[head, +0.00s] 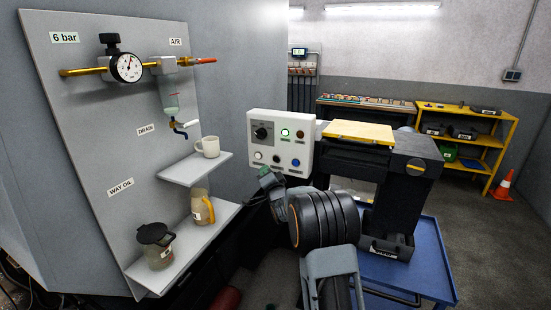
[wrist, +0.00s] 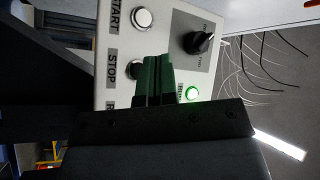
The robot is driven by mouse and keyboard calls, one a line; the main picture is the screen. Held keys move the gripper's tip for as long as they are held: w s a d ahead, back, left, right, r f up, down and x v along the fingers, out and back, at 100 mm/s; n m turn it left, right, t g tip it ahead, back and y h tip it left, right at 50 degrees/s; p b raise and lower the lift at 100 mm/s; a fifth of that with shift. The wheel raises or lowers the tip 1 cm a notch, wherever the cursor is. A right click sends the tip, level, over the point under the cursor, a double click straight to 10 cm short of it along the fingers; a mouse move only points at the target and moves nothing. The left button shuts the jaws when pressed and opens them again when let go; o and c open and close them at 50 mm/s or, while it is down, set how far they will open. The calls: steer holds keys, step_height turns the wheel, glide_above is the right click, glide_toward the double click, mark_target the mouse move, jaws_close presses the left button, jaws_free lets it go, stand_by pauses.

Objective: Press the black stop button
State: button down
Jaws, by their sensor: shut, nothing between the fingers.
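The black stop button (head: 276,158) sits in the lower row of a light grey control panel (head: 308,150) in the head view, between a white button (head: 258,155) and a blue one (head: 295,162). In the wrist view the stop button (wrist: 131,70) is beside its STOP label (wrist: 112,68), partly covered by my fingers. My gripper (head: 265,173) is just below and in front of the panel's lower row. Its green fingers (wrist: 157,62) are shut and empty, with the tips overlapping the button's edge in the wrist view. I cannot tell whether they touch it.
The panel also carries a black knob (wrist: 201,41), a lit green lamp (wrist: 192,93) and the white start button (wrist: 141,18). A grey board (head: 90,130) with a gauge, shelves, a mug and jugs stands left. A dark machine (head: 405,190) on a blue cart stands right.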

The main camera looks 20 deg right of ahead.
mark_target(276, 159)
steer(key=shift+w+d, duration=1.75)
steer(key=shift+d, duration=0.15)
steer(key=shift+w+d, duration=0.15)
stand_by(0.8)
steer(key=shift+w+d, duration=0.2)
steer(key=shift+w+d+b, duration=0.25)
steer(key=shift+b, duration=0.05)
stand_by(0.8)
steer(key=shift+s+a, duration=0.1)
stand_by(0.3)
steer(key=shift+s+a+b, duration=0.45)
steer(key=shift+b, duration=0.15)
steer(key=shift+a, duration=0.1)
